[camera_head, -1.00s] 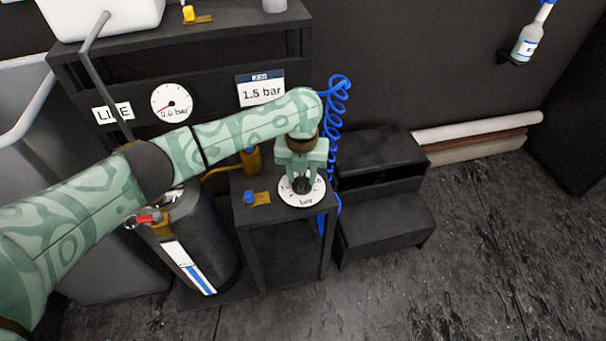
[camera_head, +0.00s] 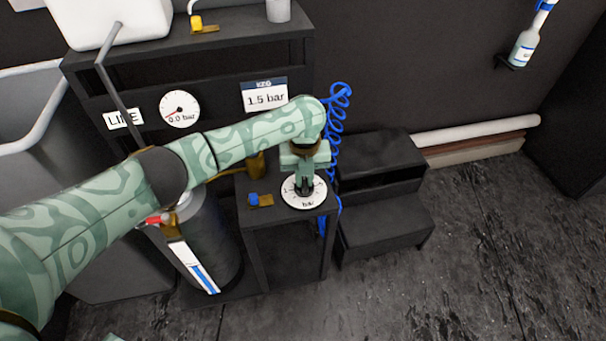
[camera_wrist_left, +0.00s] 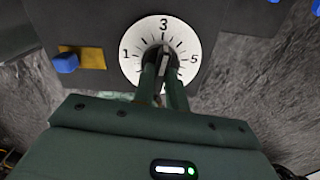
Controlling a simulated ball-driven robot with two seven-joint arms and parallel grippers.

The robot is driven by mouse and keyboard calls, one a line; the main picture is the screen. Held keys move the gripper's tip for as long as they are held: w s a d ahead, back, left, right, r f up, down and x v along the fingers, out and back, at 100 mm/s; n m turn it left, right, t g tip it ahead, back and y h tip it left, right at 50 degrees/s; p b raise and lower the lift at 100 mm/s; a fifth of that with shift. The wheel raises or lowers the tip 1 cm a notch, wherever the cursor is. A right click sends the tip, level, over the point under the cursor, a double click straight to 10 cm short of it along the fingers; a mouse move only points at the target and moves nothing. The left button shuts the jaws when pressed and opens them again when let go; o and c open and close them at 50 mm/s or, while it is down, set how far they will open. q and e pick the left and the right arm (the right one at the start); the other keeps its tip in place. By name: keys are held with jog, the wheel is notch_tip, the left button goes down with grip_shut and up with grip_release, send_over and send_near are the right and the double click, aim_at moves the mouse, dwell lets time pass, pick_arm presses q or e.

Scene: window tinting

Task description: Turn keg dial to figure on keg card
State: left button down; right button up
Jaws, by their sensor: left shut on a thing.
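The keg dial is a white round face (camera_head: 291,198) with "bar" on it, on top of a small black stand. In the left wrist view the dial face (camera_wrist_left: 163,24) shows 1, 3 and 5 with ticks between. My left gripper (camera_head: 304,190) points down over its middle and is shut on the dark centre knob (camera_wrist_left: 163,60); the fingers hide part of it, and I cannot tell which figure it points to. The keg card (camera_head: 264,97) on the shelf front reads "1.5 bar". The line gauge (camera_head: 180,109) reads "0.0 bar". My right gripper is not in view.
A blue-handled valve (camera_head: 254,199) with a brass plate sits left of the dial. A dark keg (camera_head: 208,240) stands left of the stand. A blue coiled hose (camera_head: 338,115) hangs behind, and black steps (camera_head: 385,215) stand to the right.

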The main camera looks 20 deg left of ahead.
pick_arm(q)
jog(key=shift+r+n+p, duration=0.3)
jog(key=shift+n+p, duration=0.1)
jog(key=shift+n, duration=0.1)
jog(key=shift+n+p, duration=0.35)
jog(key=shift+n, duration=0.05)
jog(key=n+p, duration=0.1)
jog(key=n, duration=0.1)
jog(key=n+p, duration=0.1)
jog(key=n, duration=0.1)
jog(key=shift+f+n+p, duration=0.2)
jog(key=shift+n+p, duration=0.1)
jog(key=n+p, duration=0.1)
jog(key=n, duration=0.2)
jog(key=shift+d, duration=0.1)
jog(key=shift+f+n+p, duration=0.15)
jog(key=shift+n+p, duration=0.2)
jog(key=shift+n, duration=1.55)
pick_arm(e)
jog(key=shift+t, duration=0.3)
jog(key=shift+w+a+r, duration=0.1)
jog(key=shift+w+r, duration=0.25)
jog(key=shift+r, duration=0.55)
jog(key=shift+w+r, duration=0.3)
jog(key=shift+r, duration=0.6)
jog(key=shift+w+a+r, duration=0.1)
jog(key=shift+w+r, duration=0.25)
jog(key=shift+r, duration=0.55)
